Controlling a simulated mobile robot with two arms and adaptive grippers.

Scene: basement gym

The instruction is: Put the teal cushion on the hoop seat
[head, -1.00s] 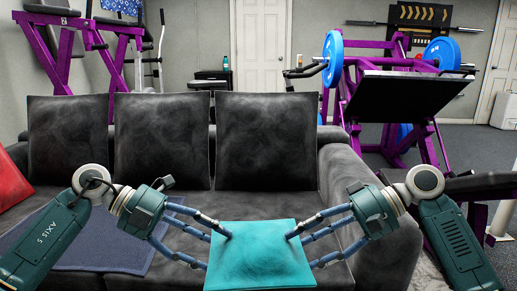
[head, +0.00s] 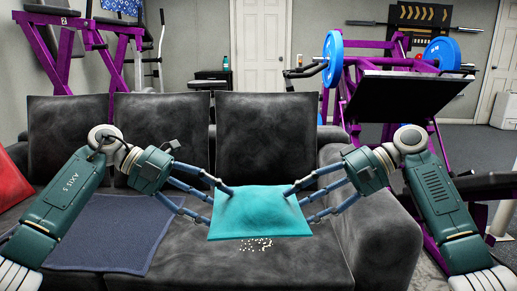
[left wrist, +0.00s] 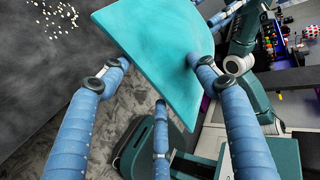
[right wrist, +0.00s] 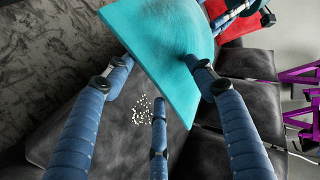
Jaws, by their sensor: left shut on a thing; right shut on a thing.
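The teal cushion (head: 259,212) hangs between my two grippers in the head view, above the dark grey sofa seat and tilted. My left gripper (head: 218,205) is shut on its left side and my right gripper (head: 300,203) on its right side. The cushion also shows in the left wrist view (left wrist: 160,55) and the right wrist view (right wrist: 160,60), with fingers against its face and edge. I cannot make out a hoop seat in any view.
Small white bits (head: 258,244) lie on the sofa (head: 180,250) seat below the cushion. A dark blue mat (head: 105,232) covers the left seat, with a red cushion (head: 14,180) at far left. Purple gym machines (head: 395,130) stand behind the right armrest (head: 370,225).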

